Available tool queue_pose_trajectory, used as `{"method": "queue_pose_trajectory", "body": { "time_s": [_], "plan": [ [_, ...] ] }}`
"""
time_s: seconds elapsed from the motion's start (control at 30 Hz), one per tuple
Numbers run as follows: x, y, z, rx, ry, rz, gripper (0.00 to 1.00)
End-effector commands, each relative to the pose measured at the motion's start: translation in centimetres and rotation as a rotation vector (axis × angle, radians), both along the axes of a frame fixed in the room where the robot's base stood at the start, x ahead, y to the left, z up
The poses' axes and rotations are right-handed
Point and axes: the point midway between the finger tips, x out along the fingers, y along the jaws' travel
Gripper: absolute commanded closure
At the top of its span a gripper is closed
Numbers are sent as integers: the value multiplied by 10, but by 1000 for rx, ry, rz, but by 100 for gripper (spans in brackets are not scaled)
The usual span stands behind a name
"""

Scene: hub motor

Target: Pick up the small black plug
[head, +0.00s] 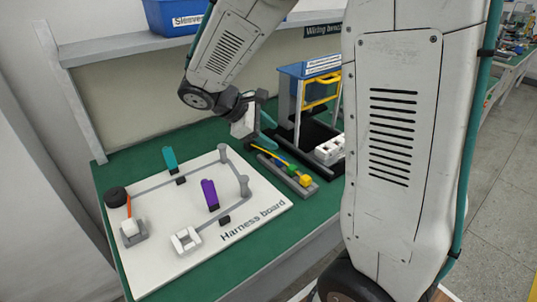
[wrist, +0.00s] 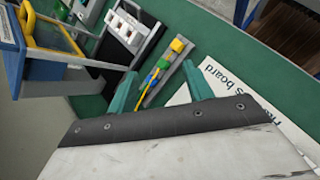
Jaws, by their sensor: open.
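No plug can be told for certain. Two small black blocks lie on the white harness board in the head view, one (head: 181,181) by the teal upright clip and one (head: 224,220) by the purple upright clip. My gripper (head: 262,133) is above the back right of the board, near a grey rack (head: 305,190) with yellow, green and blue connectors. In the wrist view my gripper (wrist: 160,72) has its teal fingers spread apart, with nothing between them. The rack (wrist: 187,68) with a yellow connector (wrist: 177,46) shows beyond the fingers.
The harness board (head: 160,255) carries grey posts, a grey cable track, a black round piece (head: 116,196) with an orange strip and white blocks.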

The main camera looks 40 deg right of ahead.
Motion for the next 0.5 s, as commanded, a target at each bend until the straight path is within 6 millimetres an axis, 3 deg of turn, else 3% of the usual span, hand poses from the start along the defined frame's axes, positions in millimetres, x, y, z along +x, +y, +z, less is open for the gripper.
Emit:
{"method": "queue_pose_trajectory", "body": {
  "time_s": [0.03,0.2,0.33,0.5],
  "plan": [
    [19,-1,-17,-43,62,62,49],
    [77,-4,-66,-180,237,277,49],
    [111,-2,-102,-261,347,413,49],
    [135,1,-134,-325,433,522,49]
  ]
}}
